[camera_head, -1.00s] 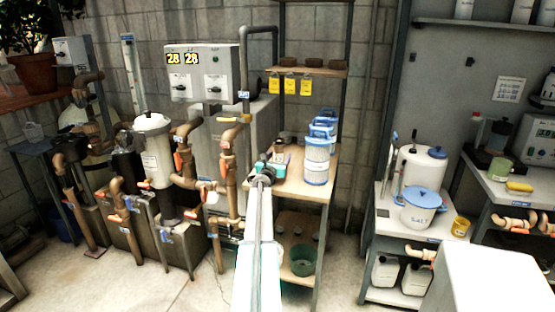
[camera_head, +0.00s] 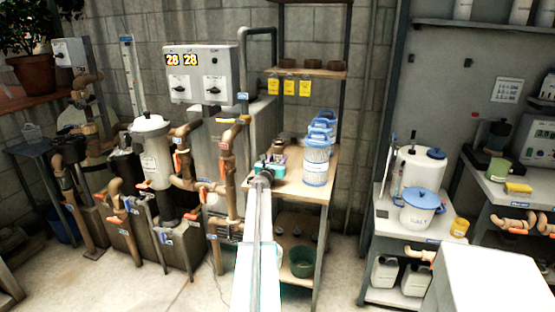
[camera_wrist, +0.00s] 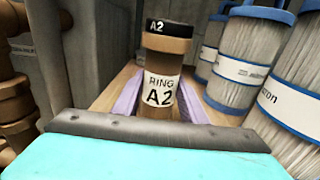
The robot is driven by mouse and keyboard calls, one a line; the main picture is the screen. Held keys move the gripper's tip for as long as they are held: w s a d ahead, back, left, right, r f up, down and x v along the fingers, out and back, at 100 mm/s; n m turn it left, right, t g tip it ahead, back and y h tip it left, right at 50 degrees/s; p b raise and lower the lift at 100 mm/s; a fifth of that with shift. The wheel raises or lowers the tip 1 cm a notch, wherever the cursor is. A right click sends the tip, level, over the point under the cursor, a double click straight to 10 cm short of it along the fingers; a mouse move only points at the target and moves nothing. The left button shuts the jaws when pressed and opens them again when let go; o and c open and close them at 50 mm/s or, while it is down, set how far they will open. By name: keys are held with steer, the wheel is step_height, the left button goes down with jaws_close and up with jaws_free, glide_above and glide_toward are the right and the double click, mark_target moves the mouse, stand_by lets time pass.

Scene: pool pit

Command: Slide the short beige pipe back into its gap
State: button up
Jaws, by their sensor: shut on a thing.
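My gripper (camera_head: 268,164) is over the wooden shelf top beside the pipework. In the wrist view its purple fingers (camera_wrist: 160,108) lie on both sides of a short brown cylinder (camera_wrist: 158,65), shut on it. The cylinder stands upright in the picture, with a black top band marked A2 and a white label reading RING A2. Its lower end is hidden behind my gripper's body. Brown pipework with orange handles (camera_head: 226,150) stands left of my gripper. I cannot make out the gap or another loose beige pipe.
Blue-and-white filter cartridges (camera_head: 316,160) stand close on the right, also in the wrist view (camera_wrist: 240,60). A wooden shelf (camera_head: 305,190) lies beneath. A green bucket (camera_head: 302,260) sits below. The pump strainer (camera_head: 151,150) stands left. Floor at front left is clear.

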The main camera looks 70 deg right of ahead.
mark_target(277, 153)
steer(key=shift+r+p, duration=0.95)
steer(key=shift+r, duration=0.6)
stand_by(0.4)
steer(key=a+r+p, duration=0.5)
steer(key=a, duration=0.4)
steer(key=a+r+p, duration=0.5)
steer(key=a+r, duration=0.1)
steer(key=a, duration=0.3)
steer(key=shift+s+a+r+p, duration=0.25)
steer(key=shift+s+p, duration=0.05)
steer(key=shift+s, duration=0.15)
steer(key=shift+w, duration=0.1)
